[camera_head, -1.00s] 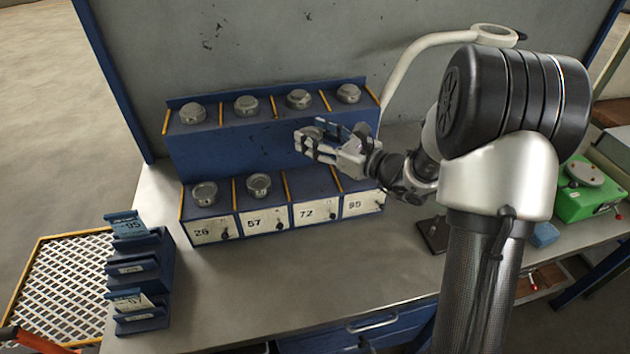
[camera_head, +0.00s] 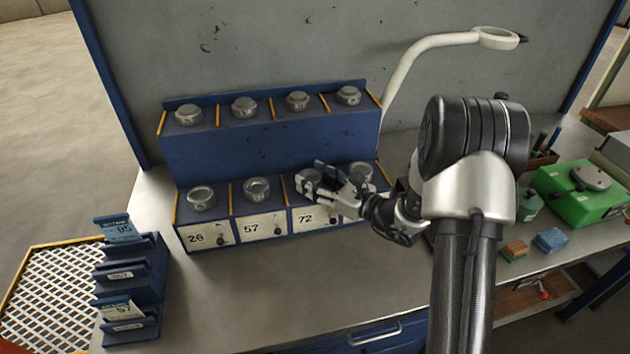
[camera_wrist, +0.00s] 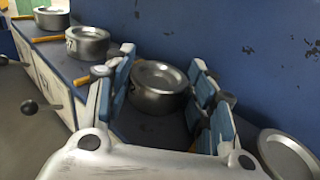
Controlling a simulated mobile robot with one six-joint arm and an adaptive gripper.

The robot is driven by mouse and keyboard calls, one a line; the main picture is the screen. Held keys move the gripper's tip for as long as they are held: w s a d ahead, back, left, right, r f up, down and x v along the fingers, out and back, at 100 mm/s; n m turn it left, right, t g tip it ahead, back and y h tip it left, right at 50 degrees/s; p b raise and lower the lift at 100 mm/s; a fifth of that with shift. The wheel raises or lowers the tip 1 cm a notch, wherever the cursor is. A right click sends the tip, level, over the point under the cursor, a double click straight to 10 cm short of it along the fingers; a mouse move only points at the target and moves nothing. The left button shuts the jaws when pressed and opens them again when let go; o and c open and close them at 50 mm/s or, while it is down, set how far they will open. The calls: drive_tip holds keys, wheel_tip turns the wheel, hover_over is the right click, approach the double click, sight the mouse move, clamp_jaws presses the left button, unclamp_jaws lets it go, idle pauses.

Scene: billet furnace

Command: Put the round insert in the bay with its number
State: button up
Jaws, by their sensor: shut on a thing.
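The round metal insert (camera_wrist: 158,88) is between my gripper's blue-padded fingers in the wrist view. I cannot tell whether the insert touches the bay floor. Lower-row inserts sit in the bay labelled 26 (camera_head: 201,197), the bay labelled 57 (camera_head: 256,189) and the rightmost bay (camera_head: 359,173). The rightmost bay's label is mostly hidden by my gripper and arm.
The blue upper shelf (camera_head: 270,147) holds several round inserts behind the bays. Yellow dividers separate the bays. A card rack (camera_head: 145,290) stands at left with cards including 95 and 57. A green box (camera_head: 580,195) and a white lamp arm (camera_head: 425,50) are at right.

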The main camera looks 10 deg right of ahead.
drive_tip(key=o, duration=1.6)
